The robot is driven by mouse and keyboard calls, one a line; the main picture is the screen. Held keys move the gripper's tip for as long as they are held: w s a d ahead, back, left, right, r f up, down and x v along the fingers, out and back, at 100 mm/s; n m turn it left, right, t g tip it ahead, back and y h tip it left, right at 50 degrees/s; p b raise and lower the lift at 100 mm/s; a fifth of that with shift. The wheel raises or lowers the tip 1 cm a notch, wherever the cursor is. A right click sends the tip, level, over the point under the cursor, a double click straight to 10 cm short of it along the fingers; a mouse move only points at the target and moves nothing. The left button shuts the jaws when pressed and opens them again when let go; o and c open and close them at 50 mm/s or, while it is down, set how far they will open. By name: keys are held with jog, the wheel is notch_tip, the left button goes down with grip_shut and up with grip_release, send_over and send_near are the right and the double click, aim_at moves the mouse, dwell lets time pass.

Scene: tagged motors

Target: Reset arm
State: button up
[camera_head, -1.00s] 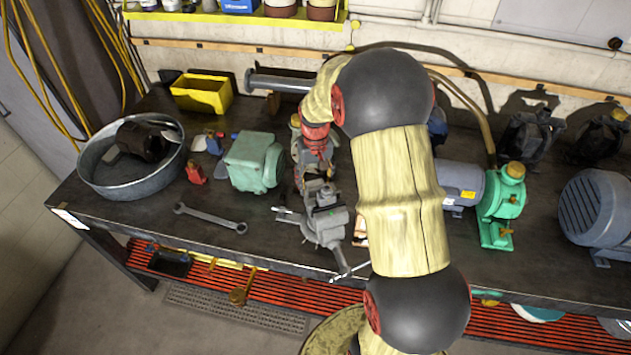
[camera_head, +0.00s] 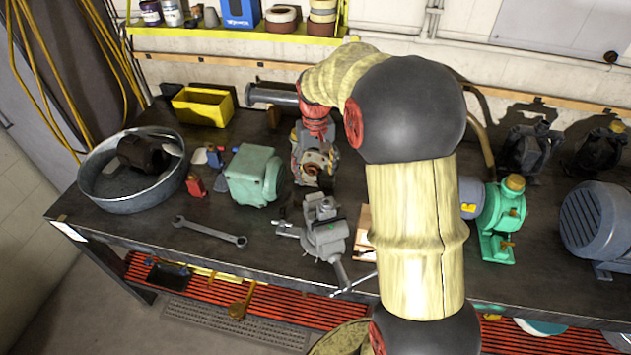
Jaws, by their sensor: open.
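My arm (camera_head: 415,235) rises from the bottom of the head view, and its elbow bends to the left over the workbench. My gripper (camera_head: 312,172) hangs from the red wrist, pointing down over the bench behind the grey vise (camera_head: 325,235). It is open, and I see nothing held in it. Its fingertips are small and partly hidden, so I cannot tell its exact height. A teal motor (camera_head: 252,176) stands just left of it.
The workbench (camera_head: 150,225) holds a round metal tub (camera_head: 120,203), a yellow bin (camera_head: 200,107) and a wrench (camera_head: 210,231). A green pump (camera_head: 502,215) and a large grey motor (camera_head: 598,222) stand at the right. Bare bench lies around the wrench.

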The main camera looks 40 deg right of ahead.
jog(key=shift+r, duration=0.55)
jog(key=shift+m, duration=0.3)
jog(key=s, duration=0.1)
jog(key=s+a+f, duration=0.1)
jog(key=s+a, duration=0.1)
jog(key=shift+s+f, duration=0.3)
jog(key=shift+s, duration=0.05)
jog(key=s+a+r+n+t+b, duration=0.2)
jog(key=s+a+r+b, duration=0.1)
jog(key=s+a, duration=0.6)
jog(key=s+a+r+n+t+b, duration=0.2)
jog(key=s+a+b, duration=0.3)
jog(key=s+a, duration=0.4)
jog(key=shift+s+a+r+t, duration=0.3)
jog(key=shift+a+r+t, duration=0.15)
jog(key=shift+t, duration=0.35)
